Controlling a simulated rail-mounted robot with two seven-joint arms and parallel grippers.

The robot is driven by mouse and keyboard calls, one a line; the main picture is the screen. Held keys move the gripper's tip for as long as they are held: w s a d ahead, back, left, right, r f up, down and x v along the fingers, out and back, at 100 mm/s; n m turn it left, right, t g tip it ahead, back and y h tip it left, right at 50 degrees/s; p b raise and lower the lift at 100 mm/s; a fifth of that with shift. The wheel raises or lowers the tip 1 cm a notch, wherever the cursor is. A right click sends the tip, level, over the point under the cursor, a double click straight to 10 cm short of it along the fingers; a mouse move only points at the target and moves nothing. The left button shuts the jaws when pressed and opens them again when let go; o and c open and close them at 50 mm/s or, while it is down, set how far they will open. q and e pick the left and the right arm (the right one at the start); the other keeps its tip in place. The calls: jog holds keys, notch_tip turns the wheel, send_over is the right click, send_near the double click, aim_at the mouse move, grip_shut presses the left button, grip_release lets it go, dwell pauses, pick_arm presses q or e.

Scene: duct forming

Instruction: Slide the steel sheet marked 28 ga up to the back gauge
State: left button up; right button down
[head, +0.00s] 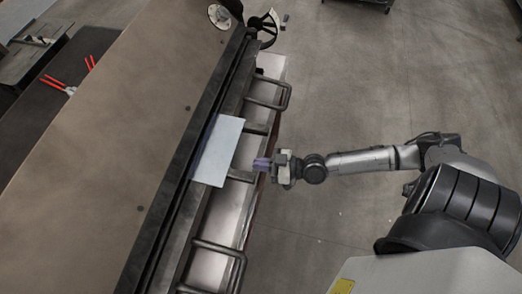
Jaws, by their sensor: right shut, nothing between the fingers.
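A pale, flat steel sheet (219,151) lies on the front edge of the long machine bed, with its left edge against or under the dark beam. No marking on it can be read at this size. The back gauge cannot be made out in this view. My right gripper (258,164) is shut and empty, a little to the right of the sheet. Its purple fingertips point left towards the sheet's right edge, and it looks apart from the sheet. My left gripper is not in view.
The brown machine top (120,120) fills the left side. Bar handles (285,97) stick out along the machine's front, one above and one below the sheet. A handwheel (265,29) stands at the top. Red-handled tools (55,82) lie at the far left.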

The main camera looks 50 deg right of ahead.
jog(key=shift+w+a+r+t+h, duration=0.1)
jog(key=shift+w+r+t+h, duration=0.2)
jog(key=shift+w, duration=0.6)
jog(key=shift+w+a+r+t+h, duration=0.15)
jog(key=shift+w+r+t, duration=0.25)
jog(key=shift+w, duration=0.45)
jog(key=shift+w+a+r+t+h, duration=0.15)
jog(key=shift+w+r+t, duration=0.2)
jog(key=shift+w, duration=0.55)
jog(key=shift+w, duration=0.2)
jog(key=v, duration=0.6)
jog(key=shift+p, duration=0.4)
jog(key=shift+f, duration=0.15)
